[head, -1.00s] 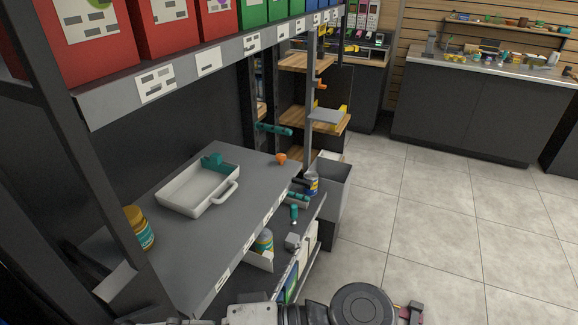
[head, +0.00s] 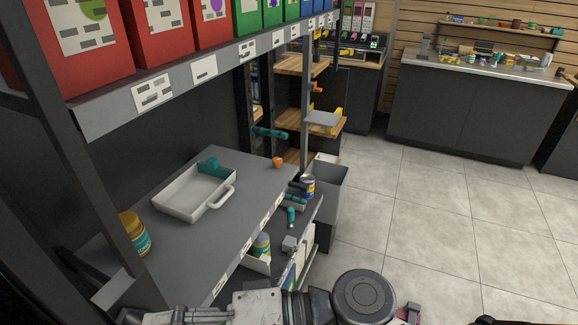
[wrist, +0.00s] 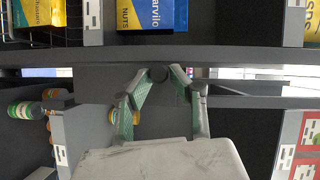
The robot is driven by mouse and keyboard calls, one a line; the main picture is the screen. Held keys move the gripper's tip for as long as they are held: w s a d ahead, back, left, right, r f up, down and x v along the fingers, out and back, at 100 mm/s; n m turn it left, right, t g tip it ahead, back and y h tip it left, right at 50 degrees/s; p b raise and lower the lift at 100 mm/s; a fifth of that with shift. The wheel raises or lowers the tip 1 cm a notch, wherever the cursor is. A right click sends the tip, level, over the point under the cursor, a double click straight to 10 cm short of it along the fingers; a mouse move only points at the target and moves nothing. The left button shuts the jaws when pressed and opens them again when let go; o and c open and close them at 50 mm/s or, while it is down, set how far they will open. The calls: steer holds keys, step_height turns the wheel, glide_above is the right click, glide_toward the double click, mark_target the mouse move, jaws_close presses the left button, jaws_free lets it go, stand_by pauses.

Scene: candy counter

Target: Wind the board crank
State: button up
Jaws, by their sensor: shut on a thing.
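The knob sits at the edge of a dark shelf and seems to be the crank's handle. The rest of the crank and its board cannot be made out. In the head view only part of my arm shows along the bottom edge, and my gripper and the knob are out of sight.
In the head view a grey shelf (head: 232,222) holds a white tray (head: 180,206) and a yellow-lidded jar (head: 134,234). Red boxes (head: 160,35) stand on the shelf above. A grey bin (head: 330,185) stands beyond the shelf's end. The tiled floor (head: 430,215) to the right is clear.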

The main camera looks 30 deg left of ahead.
steer(key=shift+w, duration=0.1)
steer(key=shift+w+r, duration=0.2)
steer(key=shift+w, duration=0.35)
steer(key=o, duration=0.5)
steer(key=shift+r, duration=0.1)
steer(key=shift+v, duration=2.5)
